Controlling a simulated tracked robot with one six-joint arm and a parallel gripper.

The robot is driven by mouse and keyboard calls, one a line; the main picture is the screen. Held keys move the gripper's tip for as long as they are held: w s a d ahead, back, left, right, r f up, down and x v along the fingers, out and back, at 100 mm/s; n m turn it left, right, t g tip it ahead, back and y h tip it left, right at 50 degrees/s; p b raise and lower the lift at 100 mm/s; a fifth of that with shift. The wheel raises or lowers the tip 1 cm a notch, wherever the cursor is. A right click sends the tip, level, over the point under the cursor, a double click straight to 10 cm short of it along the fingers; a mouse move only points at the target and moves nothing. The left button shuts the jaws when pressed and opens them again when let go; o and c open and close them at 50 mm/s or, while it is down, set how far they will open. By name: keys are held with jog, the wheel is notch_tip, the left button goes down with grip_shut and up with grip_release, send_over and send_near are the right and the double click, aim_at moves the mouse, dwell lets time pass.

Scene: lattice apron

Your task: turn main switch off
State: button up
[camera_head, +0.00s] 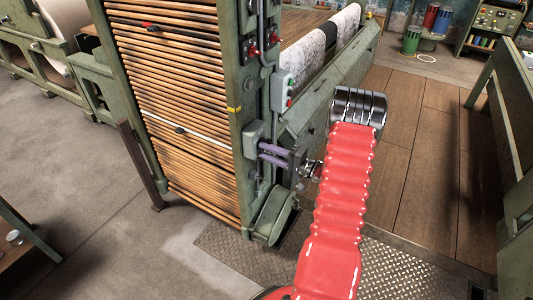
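A small grey-green box (254,134) is mounted on the side post of the tall green frame. It looks like the main switch, but I see no label, and its handle and setting are not visible. My gripper (262,153) has two purple fingers that point left to the lower part of this box. The fingertips are at or very close to it; I cannot tell whether they touch it. The fingers lie close together, and any gap or held part between them is too small to make out. My red arm rises to the right of the frame.
A grey control box (283,91) with red and green buttons sits above on the post. Red-knobbed levers (251,53) are higher up. The frame holds many wooden rods (180,100). Metal tread plate (405,270) lies below; the wooden floor (420,150) at right is clear.

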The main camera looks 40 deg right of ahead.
jog(key=v, duration=1.3)
jog(key=shift+s, duration=0.35)
jog(key=shift+m, duration=0.3)
